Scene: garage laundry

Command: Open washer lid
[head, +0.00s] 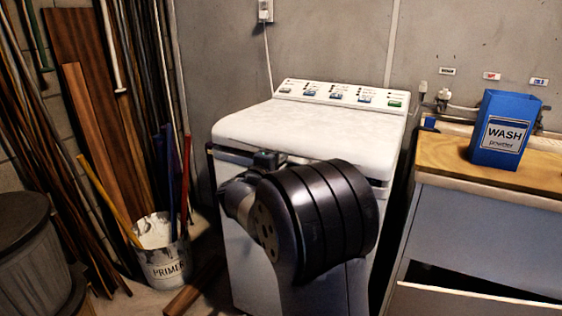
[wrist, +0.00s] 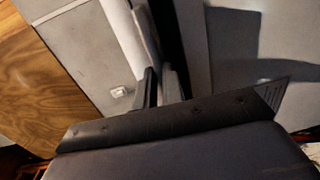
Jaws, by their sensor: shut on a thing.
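The white washer (head: 255,250) stands against the wall in the head view. Its pale lid (head: 300,130) lies down flat over the top, below the control panel. My gripper (head: 266,158) is at the lid's front edge, left of the middle, and my dark wrist hides part of the washer's front. In the wrist view my gripper's dark fingers (wrist: 160,88) are close together at the end of a pale strip that looks like the lid's edge. The gripper is shut on it; the exact contact is partly hidden.
A blue wash powder box (head: 498,130) stands on a wooden-topped bench (head: 440,160) to the right. A primer bucket (head: 163,262) with sticks, leaning boards (head: 85,140) and a dark bin (head: 25,245) crowd the left. The lid's top is bare.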

